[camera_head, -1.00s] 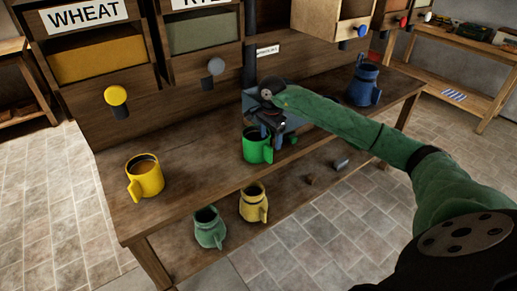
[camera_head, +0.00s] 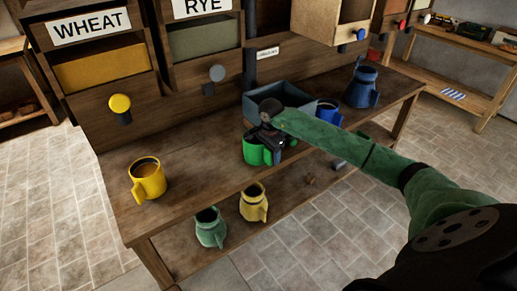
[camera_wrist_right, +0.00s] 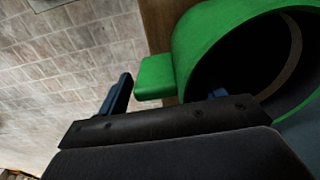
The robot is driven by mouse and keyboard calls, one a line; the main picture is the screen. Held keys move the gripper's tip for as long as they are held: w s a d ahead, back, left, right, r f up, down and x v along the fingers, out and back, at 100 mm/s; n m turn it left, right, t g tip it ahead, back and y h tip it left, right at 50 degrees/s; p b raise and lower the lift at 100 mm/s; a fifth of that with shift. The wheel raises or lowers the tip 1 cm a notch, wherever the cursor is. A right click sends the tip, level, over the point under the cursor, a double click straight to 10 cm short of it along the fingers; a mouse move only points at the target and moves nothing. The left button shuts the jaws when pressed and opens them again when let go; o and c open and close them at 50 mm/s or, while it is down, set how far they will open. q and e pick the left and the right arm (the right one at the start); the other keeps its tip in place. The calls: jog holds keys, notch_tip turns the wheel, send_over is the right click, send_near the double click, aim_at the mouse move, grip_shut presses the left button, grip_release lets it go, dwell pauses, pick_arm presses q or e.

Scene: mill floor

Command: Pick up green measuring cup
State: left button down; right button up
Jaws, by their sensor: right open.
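The green measuring cup (camera_head: 255,154) stands on the wooden bench near its front edge. In the right wrist view the cup (camera_wrist_right: 200,38) fills the upper right, its dark open mouth and rim in sight. Its handle (camera_wrist_right: 155,78) sticks out to the left, in the gap between my two blue fingertips. My right gripper (camera_head: 264,137) is over the cup in the head view and hides part of its top. In the right wrist view the gripper (camera_wrist_right: 165,93) is open and holds nothing. My left gripper is out of view.
A yellow cup (camera_head: 149,183) stands at the bench's left. A grey-blue box (camera_head: 262,103), a blue cup (camera_head: 328,119) and a blue pitcher (camera_head: 362,90) stand behind and right. Pale green (camera_head: 210,229) and yellow pitchers (camera_head: 254,206) stand below. Labelled drawers line the back.

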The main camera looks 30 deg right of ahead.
jog(key=shift+f, duration=0.2)
jog(key=c, duration=1.4)
jog(key=shift+c, duration=0.4)
jog(key=shift+r, duration=0.15)
